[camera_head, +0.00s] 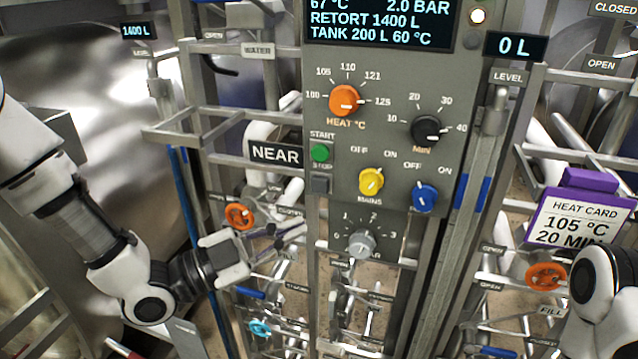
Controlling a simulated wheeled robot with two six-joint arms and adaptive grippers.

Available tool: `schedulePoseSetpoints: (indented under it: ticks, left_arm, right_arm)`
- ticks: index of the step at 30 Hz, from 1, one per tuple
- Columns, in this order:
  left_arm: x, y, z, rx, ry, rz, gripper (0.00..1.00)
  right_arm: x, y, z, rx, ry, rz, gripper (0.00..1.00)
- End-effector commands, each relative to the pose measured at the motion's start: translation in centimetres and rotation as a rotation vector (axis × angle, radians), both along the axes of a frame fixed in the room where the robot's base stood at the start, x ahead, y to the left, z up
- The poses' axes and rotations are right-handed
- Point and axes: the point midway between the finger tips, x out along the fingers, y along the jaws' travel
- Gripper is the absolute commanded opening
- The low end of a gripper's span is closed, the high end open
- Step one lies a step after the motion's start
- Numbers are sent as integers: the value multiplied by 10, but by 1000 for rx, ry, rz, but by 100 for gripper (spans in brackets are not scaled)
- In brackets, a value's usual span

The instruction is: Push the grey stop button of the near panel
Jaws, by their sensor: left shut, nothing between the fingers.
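The near panel (440,80) is a grey upright box in the middle of the head view, with a black NEAR sign (275,153) at its left edge. The grey stop button (320,184) is a small square on the panel's left side, just below the green start button (320,153). My left gripper (300,228) is shut and empty, below and left of the stop button and apart from it in the picture. Its fingers point right, toward the panel's lower part. My right arm shows at the right edge; its gripper is out of view.
The panel also carries an orange heat knob (344,100), a black minutes knob (426,129), a yellow mains knob (371,181), a blue knob (425,197) and a grey selector (361,243). An orange handwheel (239,216) and metal rails stand close to my left gripper. A purple-framed heat card (580,216) is at right.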

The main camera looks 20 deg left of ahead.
Motion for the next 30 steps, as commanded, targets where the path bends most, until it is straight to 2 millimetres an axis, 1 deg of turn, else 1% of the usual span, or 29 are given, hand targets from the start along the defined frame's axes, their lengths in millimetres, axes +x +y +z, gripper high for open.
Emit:
schedulePoseSetpoints:
  ticks: [4, 8, 11, 12, 13, 17, 21, 25, 30]
  left_arm:
    - [3, 0, -1, 2, 0, 0, 0]
    - [14, -1, -3, 4, -2, 0, 0]
    - [28, -1, -4, 5, -4, -1, 0]
    - [34, -2, -2, 5, -2, -1, 0]
    - [39, -2, 1, 5, -1, -1, 0]
    - [58, -2, 1, 4, 0, 0, 0]
    - [76, -3, -1, 2, -1, 0, 0]
    - [85, -3, -1, 2, 0, 0, 0]
    - [88, -3, -1, 1, 1, 0, 0]
  right_arm:
    - [0, 0, -2, 0, 0, 0, 40]
    - [0, 0, -9, 0, 0, 0, 40]
    - [0, 0, -17, 0, 0, 0, 40]
    - [0, 0, -17, 0, 0, 0, 40]
    - [0, 0, -12, 0, 1, 0, 40]
    - [0, 0, -7, 0, 0, 0, 40]
    - [0, 0, -10, 0, 0, 0, 40]
    - [0, 0, -11, 0, 0, 0, 40]
    - [0, 0, -11, 0, 0, 0, 40]
